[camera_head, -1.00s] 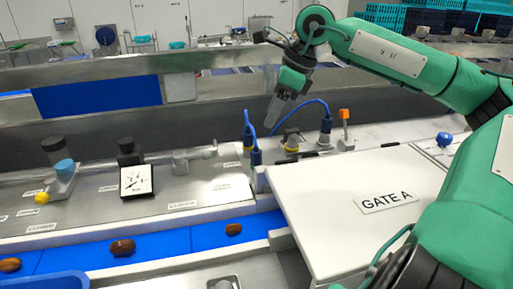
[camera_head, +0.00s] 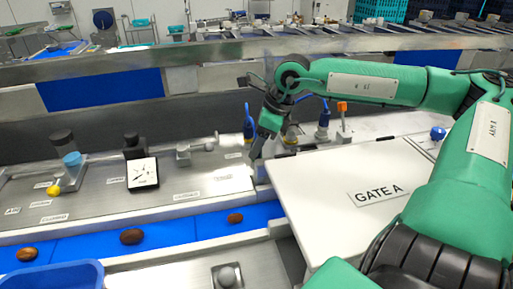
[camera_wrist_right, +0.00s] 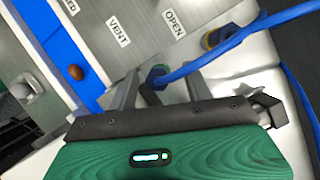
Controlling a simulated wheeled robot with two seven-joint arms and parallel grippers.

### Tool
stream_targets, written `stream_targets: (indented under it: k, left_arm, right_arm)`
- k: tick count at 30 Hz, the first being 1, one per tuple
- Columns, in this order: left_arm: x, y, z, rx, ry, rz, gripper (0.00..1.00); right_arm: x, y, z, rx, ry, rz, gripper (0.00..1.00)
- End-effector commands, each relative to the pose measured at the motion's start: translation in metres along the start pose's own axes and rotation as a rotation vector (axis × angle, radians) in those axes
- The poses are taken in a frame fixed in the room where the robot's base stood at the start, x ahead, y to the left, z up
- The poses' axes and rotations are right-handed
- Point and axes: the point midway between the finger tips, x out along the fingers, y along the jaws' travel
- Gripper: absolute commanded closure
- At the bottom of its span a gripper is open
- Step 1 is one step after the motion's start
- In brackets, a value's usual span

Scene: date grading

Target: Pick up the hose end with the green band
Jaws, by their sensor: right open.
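My right gripper (camera_head: 257,150) points down at the back left corner of the white GATE A cover. In the right wrist view its two fingers (camera_wrist_right: 160,85) are apart, with nothing clamped between them. A blue hose end (camera_wrist_right: 158,74) shows in the gap between the fingers; a greenish tint is there, but its band is too small to be sure of. A second hose fitting (camera_wrist_right: 216,38) with a yellowish rim lies beyond the fingers. In the head view one blue hose end (camera_head: 248,124) stands just left of the gripper, another (camera_head: 323,118) to its right. My left gripper is out of view.
The white GATE A cover (camera_head: 340,175) lies right of the gripper. An orange-topped post (camera_head: 342,118) and a blue knob (camera_head: 438,133) stand behind it. A blue belt (camera_head: 180,231) with dates runs in front. A dial gauge (camera_head: 142,173) stands left on the steel panel.

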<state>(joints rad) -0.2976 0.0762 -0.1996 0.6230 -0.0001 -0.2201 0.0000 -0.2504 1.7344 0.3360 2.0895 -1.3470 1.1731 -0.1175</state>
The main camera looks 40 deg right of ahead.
Motion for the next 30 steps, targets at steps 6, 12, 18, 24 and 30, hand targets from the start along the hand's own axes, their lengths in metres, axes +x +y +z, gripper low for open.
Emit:
stream_targets:
  k: [6, 12, 18, 24, 30]
  left_arm:
    - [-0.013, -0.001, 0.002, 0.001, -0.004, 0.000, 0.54]
    - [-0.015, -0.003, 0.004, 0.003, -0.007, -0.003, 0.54]
    - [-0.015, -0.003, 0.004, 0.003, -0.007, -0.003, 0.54]
    - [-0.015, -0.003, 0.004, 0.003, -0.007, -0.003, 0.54]
    - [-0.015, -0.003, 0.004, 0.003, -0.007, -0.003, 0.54]
  right_arm:
    - [0.019, 0.002, -0.002, 0.000, 0.003, 0.000, 0.50]
    - [0.029, 0.002, -0.002, 0.000, 0.002, -0.001, 0.50]
    - [0.030, 0.002, -0.002, 0.000, 0.000, -0.002, 0.50]
    - [0.030, 0.002, -0.002, 0.000, 0.000, -0.002, 0.73]
    - [0.030, 0.002, -0.002, 0.000, 0.000, -0.001, 1.00]
